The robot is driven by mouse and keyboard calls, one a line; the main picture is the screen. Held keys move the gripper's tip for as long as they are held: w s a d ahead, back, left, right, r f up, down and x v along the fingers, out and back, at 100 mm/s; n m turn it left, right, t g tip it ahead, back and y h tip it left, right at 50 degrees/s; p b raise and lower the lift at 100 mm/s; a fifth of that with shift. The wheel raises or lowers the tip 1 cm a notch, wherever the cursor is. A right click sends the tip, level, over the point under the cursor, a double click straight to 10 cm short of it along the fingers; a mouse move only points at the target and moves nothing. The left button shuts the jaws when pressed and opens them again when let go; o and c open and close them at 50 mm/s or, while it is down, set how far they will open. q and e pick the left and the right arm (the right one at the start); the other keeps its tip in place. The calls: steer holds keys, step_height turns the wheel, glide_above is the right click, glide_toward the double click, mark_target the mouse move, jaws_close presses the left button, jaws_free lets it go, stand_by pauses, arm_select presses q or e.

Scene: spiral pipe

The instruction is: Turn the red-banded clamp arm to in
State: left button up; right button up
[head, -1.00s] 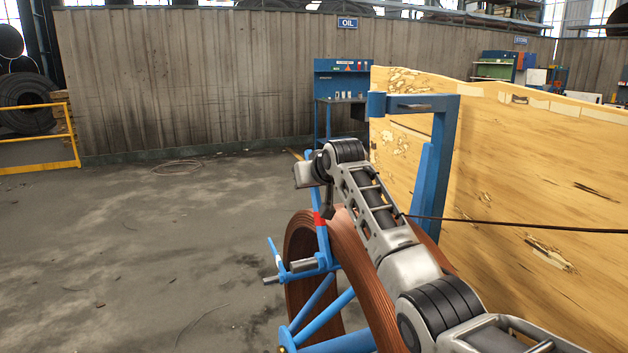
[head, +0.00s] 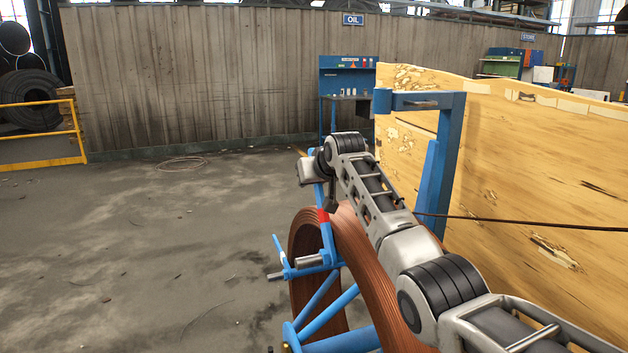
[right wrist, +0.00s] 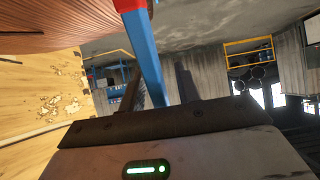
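The red-banded clamp arm (head: 323,215) is a blue bar with a red band, standing nearly upright on the blue spool frame (head: 332,295), beside a brown pipe coil (head: 376,265). My right arm reaches over the coil, with its hand at the top of the clamp arm. In the right wrist view, the clamp arm's blue bar (right wrist: 148,60) runs between the two dark fingers of my right gripper (right wrist: 158,85). The fingers stand apart with a gap visible on the right side of the bar; contact on the left is unclear. My left gripper is out of view.
Another clamp arm (head: 280,250) with a pale band is at the frame's left. A blue post (head: 440,150) and a large wooden panel (head: 530,170) stand at right. A dark cable crosses the panel.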

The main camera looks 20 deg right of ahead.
steer(key=shift+s+r, duration=0.4)
steer(key=shift+s, duration=0.15)
arm_select(q)
steer(key=b, duration=0.1)
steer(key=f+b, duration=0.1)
steer(key=b, duration=0.1)
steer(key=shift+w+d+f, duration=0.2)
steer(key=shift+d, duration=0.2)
arm_select(e)
steer(key=v, duration=1.4)
steer(key=shift+s, duration=0.3)
steer(key=shift+r, duration=0.15)
